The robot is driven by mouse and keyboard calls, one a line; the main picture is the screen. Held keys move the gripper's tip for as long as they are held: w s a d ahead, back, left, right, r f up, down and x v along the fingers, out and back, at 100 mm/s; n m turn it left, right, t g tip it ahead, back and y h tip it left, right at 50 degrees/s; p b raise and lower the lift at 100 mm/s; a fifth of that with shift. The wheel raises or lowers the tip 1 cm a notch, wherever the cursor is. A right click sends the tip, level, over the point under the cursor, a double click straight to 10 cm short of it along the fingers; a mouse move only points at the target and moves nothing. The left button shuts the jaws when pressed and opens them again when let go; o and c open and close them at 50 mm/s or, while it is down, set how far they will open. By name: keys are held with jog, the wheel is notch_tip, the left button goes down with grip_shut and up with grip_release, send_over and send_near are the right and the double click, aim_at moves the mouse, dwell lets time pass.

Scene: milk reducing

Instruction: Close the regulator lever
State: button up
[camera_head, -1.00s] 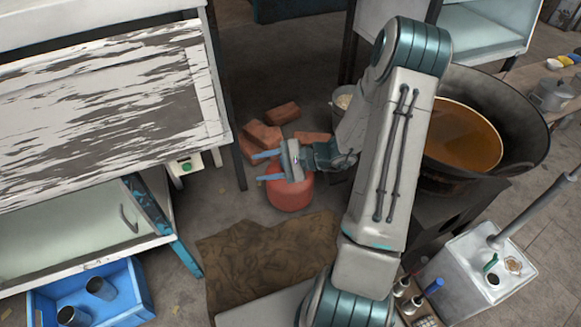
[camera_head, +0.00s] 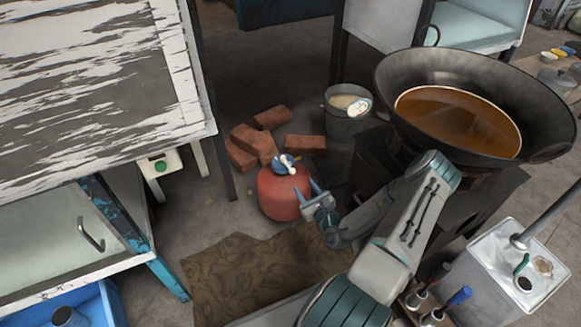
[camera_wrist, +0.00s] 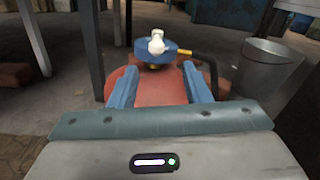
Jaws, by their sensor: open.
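A red gas cylinder (camera_head: 284,194) stands on the floor near the middle of the head view. On its top is a blue regulator (camera_head: 280,164) with a white lever (camera_head: 289,167). In the wrist view the regulator (camera_wrist: 158,55) and its pale lever (camera_wrist: 157,40) are straight ahead, past the fingertips. My gripper (camera_head: 314,192) is open and empty, at the right side of the cylinder in the head view. In the wrist view its blue fingers (camera_wrist: 155,75) lie on either side of the regulator's line, with the cylinder's red body behind and between them. Contact cannot be told.
Several bricks (camera_head: 262,142) lie behind the cylinder. A grey bucket (camera_head: 345,125) stands behind right. A large wok (camera_head: 545,110) of brown liquid is at the right. A worn cabinet (camera_head: 90,100) stands at the left. A brown mat (camera_head: 225,270) lies in front.

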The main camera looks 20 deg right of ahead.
aim_at(290, 167)
jog(key=w+b, duration=0.1)
jog(key=w, duration=0.2)
jog(key=w+b, duration=0.2)
jog(key=w, duration=0.2)
jog(key=w+a+b, duration=0.1)
jog(key=w, duration=0.3)
jog(key=shift+w, duration=0.2)
jog(key=shift+w+r+b, duration=0.1)
jog(key=shift+w+b, duration=0.2)
jog(key=shift+w, duration=0.35)
